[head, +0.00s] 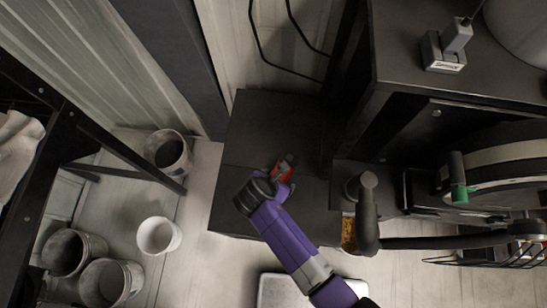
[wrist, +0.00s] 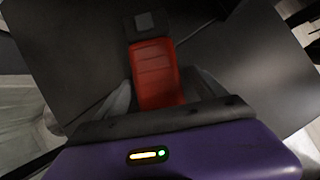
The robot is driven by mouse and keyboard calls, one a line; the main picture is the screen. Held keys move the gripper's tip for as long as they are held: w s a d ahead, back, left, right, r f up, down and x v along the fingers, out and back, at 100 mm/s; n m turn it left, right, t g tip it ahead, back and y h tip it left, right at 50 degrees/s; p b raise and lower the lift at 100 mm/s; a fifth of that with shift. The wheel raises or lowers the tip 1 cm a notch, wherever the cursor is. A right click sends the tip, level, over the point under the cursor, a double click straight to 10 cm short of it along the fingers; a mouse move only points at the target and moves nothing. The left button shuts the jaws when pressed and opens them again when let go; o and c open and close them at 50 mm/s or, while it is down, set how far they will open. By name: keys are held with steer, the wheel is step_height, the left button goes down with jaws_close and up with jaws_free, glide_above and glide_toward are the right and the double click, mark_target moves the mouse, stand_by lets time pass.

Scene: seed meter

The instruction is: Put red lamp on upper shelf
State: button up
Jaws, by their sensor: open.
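The red lamp (head: 284,169) lies on top of a dark box-like surface (head: 262,125) in the middle of the head view. In the wrist view the red lamp (wrist: 155,70) has a ribbed red body and a black end with a grey square. My gripper (head: 279,184) is open at the lamp. In the wrist view my gripper's fingers (wrist: 160,98) stand on either side of the lamp's near part, and the lamp's lower end is hidden behind my wrist. I cannot tell whether the fingers touch it. I cannot say which surface is the upper shelf.
A black machine with a higher top (head: 400,40) stands at the right, with a grey device (head: 443,50) on it. A grey pipe (head: 368,215) rises right of the box. Several buckets (head: 158,236) stand on the floor at the left. A black frame (head: 70,125) is at the far left.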

steer(key=v, duration=1.2)
steer(key=shift+r+p, duration=0.3)
steer(key=shift+p, duration=0.15)
steer(key=shift+a, duration=0.1)
